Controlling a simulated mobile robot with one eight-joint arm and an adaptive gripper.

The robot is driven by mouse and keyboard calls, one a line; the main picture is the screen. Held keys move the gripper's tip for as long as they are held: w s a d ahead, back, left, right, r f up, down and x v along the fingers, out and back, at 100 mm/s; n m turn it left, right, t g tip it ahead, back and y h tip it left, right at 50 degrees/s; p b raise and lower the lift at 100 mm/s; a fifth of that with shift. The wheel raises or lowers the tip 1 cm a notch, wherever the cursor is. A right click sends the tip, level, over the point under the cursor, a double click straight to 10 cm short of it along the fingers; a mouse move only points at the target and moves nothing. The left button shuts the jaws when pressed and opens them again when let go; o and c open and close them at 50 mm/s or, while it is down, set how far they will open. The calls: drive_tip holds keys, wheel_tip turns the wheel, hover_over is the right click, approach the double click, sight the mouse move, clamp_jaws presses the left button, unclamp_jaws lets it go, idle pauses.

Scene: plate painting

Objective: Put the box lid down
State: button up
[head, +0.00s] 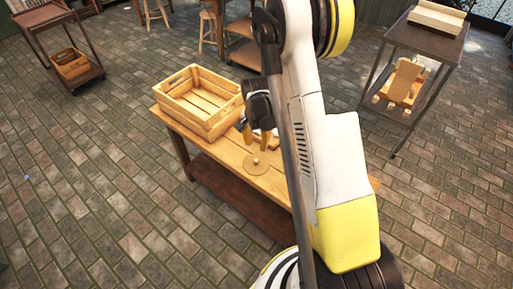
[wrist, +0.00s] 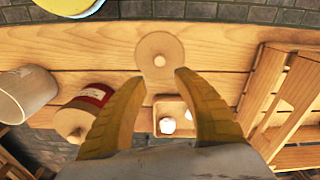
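The round wooden lid (head: 256,171) with a small knob lies flat on the wooden bench, in front of the crate. It also shows in the wrist view (wrist: 151,63), just beyond my fingertips. My gripper (wrist: 160,77) is open, with its yellow fingers apart and nothing between the tips. In the head view my gripper (head: 264,150) hangs over the bench close to the lid. A small open wooden box (wrist: 158,104) with white round things in it shows between the fingers in the wrist view, partly hidden by them.
A slatted wooden crate (head: 187,119) stands on the bench (head: 218,158) at the left end. In the wrist view, a red-labelled container (wrist: 91,99) and a pale cup (wrist: 24,96) are at left. My arm hides the bench's right part in the head view.

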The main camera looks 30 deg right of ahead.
drive_tip(key=s+a+r+n+t, duration=0.2)
drive_tip(key=a+r+n, duration=0.15)
drive_tip(key=r, duration=0.65)
drive_tip(key=s+a+r+n+t, duration=0.1)
drive_tip(key=s+a+r+n, duration=0.3)
drive_tip(key=r, duration=0.6)
drive_tip(key=s+a+r+n+t, duration=0.4)
drive_tip(key=s+a+r, duration=0.4)
drive_tip(key=s, duration=0.4)
drive_tip(key=shift+a, duration=0.15)
